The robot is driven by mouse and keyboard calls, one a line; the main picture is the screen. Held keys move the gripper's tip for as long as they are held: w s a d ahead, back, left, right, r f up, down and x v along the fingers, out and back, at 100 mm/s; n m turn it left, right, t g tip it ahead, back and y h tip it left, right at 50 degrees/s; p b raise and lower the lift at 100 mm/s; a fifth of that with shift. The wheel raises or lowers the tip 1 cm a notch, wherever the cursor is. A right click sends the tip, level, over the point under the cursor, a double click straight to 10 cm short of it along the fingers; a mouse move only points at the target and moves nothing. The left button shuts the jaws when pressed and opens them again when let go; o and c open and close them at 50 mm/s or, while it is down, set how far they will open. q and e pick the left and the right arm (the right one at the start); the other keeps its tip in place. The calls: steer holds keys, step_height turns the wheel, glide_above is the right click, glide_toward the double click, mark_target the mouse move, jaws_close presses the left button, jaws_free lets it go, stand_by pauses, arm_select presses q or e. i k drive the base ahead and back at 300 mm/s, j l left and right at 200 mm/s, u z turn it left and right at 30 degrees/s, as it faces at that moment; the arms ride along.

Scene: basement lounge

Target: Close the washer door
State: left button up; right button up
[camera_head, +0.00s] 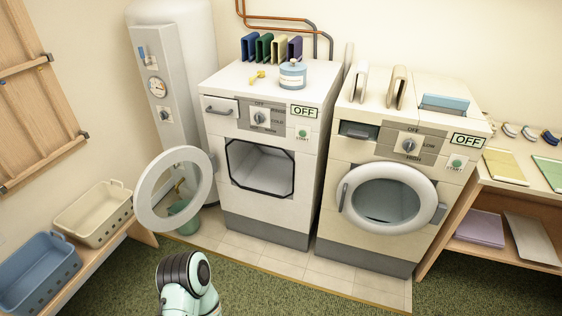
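The left machine, which I take to be the washer (265,208), is white with a drawer, a dial and an "OFF" display. Its round door (148,210), a white ring with a clear centre, stands open, swung out to the left of the machine. The washer's opening (258,168) is dark-rimmed and uncovered, and its drum looks empty. A rounded part of my own arm shows at the bottom, in front of and below the door and apart from it. Neither of my grippers is in view.
The second machine (345,225) on the right has its round door (430,222) shut. A green bucket (184,217) stands behind the open door. A bench with a blue basket (45,265) and a cream basket (100,232) is at left. Green carpet (265,292) in front is clear.

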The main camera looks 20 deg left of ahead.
mark_target(206, 164)
steer(key=i+j, duration=0.1)
steer(key=j, duration=0.85)
steer(key=i+j, duration=0.15)
steer(key=j, duration=0.85)
steer(key=i+j+u, duration=0.1)
steer(key=j, duration=0.35)
